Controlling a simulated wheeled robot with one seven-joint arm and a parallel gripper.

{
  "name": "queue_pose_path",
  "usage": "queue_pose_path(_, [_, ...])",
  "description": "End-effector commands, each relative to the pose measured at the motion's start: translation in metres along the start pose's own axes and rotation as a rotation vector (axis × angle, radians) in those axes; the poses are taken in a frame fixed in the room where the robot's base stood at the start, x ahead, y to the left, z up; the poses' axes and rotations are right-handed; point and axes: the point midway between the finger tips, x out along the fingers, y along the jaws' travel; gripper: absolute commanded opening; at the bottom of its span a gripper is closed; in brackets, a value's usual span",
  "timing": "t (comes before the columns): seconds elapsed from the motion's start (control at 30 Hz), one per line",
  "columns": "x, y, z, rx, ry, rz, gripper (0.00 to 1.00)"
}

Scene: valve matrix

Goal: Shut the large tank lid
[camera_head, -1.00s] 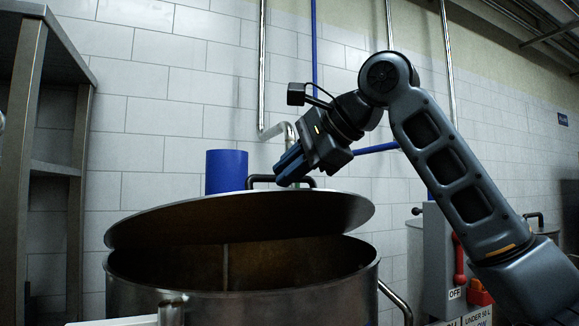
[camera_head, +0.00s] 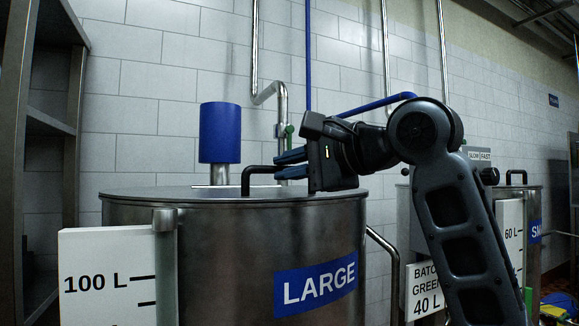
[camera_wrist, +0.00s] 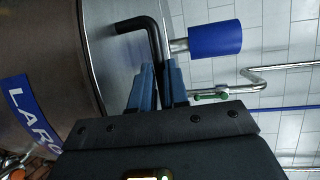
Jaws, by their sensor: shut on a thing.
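The large tank (camera_head: 225,250) is a metal cylinder with a blue LARGE label (camera_head: 316,284). Its flat lid (camera_head: 200,194) lies level on the rim, with no gap visible along the front. A black bent handle (camera_head: 248,178) stands on the lid. My gripper (camera_head: 290,165) is at the handle, its blue fingers closed around the handle's right part. In the wrist view the handle (camera_wrist: 152,35) runs down between the blue fingers (camera_wrist: 158,85). The tank's inside is hidden under the lid.
A blue cylinder on a pipe (camera_head: 220,133) stands behind the lid. A white level gauge marked 100 L (camera_head: 105,285) is at the tank's front left. A metal shelf (camera_head: 50,130) is at far left. The small tank (camera_head: 530,240) is at right.

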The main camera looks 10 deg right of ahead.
Motion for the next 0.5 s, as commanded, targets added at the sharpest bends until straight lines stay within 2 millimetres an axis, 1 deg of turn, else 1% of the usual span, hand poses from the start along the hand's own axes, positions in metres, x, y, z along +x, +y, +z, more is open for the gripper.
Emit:
queue_pose_path(0.03, [0.0017,0.007,0.0002,0.004,-0.002,0.017,0.0])
queue_pose_path(0.23, [0.0023,0.009,0.0004,0.005,-0.004,0.022,0.0])
queue_pose_path(0.27, [0.0025,0.0092,0.0004,0.006,-0.004,0.022,0.16])
queue_pose_path(0.5, [0.0023,0.0077,0.0004,0.005,-0.003,0.018,0.39])
